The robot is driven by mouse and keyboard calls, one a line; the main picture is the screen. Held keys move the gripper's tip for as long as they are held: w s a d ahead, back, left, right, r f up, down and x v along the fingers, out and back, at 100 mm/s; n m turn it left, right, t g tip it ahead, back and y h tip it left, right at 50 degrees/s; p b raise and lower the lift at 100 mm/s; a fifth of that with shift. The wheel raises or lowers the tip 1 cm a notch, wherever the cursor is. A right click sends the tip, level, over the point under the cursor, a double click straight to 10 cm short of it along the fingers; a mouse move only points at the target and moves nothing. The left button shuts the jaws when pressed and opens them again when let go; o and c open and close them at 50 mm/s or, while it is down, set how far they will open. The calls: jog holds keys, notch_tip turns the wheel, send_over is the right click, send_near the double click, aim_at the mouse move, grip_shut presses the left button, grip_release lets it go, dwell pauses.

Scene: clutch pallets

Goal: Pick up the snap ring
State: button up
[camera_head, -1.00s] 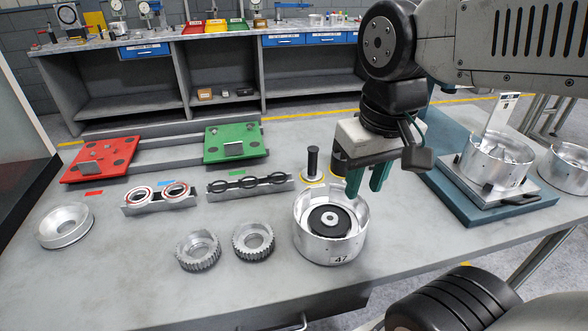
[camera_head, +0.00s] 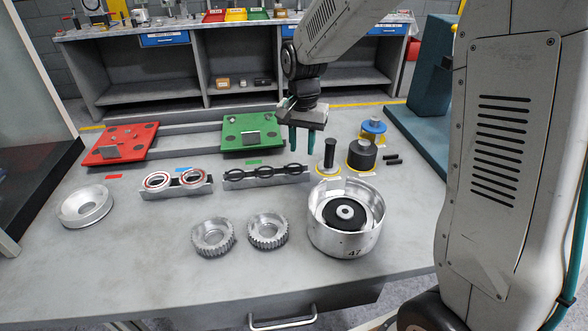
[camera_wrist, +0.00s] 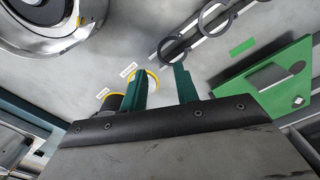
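A silver housing (camera_head: 345,240) marked 47 stands to the front right. Black posts (camera_head: 329,155) and a dark cylinder (camera_head: 361,155) stand right of my gripper. A green board (camera_head: 235,146) lies behind the holder. Two gears and red-rimmed rings (camera_head: 158,181) sit nearby.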

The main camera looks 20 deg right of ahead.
aim_at(303, 170)
jog(key=f, duration=0.6)
jog(key=shift+w+d+f, duration=0.1)
jog(key=shift+d+f, duration=0.1)
jog(key=shift+d, duration=0.1)
grip_shut()
